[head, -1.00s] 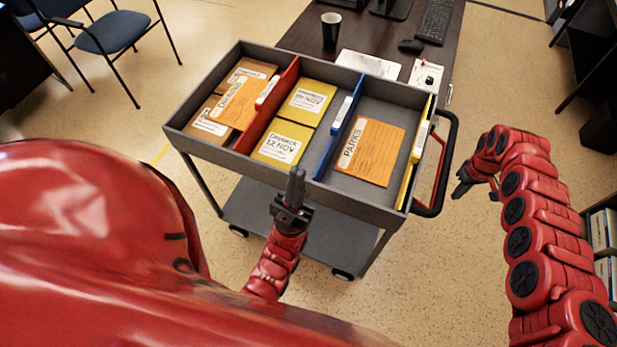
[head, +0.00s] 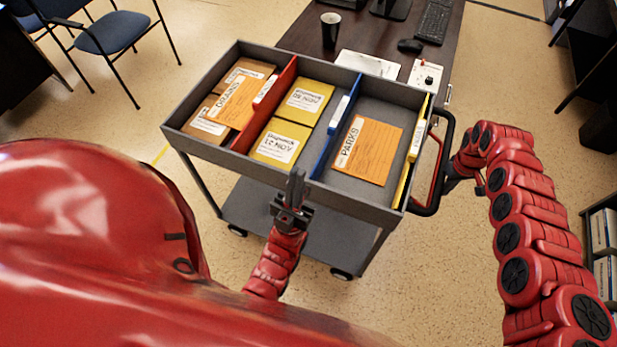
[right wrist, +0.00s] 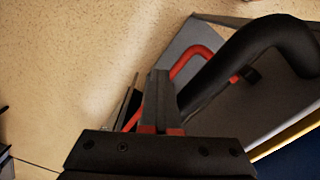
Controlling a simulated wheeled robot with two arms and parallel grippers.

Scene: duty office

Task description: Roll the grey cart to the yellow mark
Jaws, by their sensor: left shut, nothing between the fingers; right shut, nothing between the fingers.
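The grey cart (head: 345,207) stands in front of me, its top tray split by a red and a blue divider. Its black handle (head: 447,150), with a red bar inside it, is on the right end; the handle also shows in the right wrist view (right wrist: 240,62). My right gripper (head: 455,178) is shut and empty, right beside the handle; contact is unclear. Its closed fingers (right wrist: 159,100) overlap the handle in the wrist view. My left gripper (head: 295,190) is shut and empty at the cart's near side. A short yellow strip (head: 160,155) shows on the floor left of the cart, mostly hidden.
The tray holds brown, yellow and orange envelopes (head: 368,150). A dark desk (head: 300,38) with a black cup (head: 331,30) and keyboard stands behind the cart. Blue chairs (head: 112,32) are at the back left, and a shelf (head: 603,235) is at the right. Floor left of the cart looks clear.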

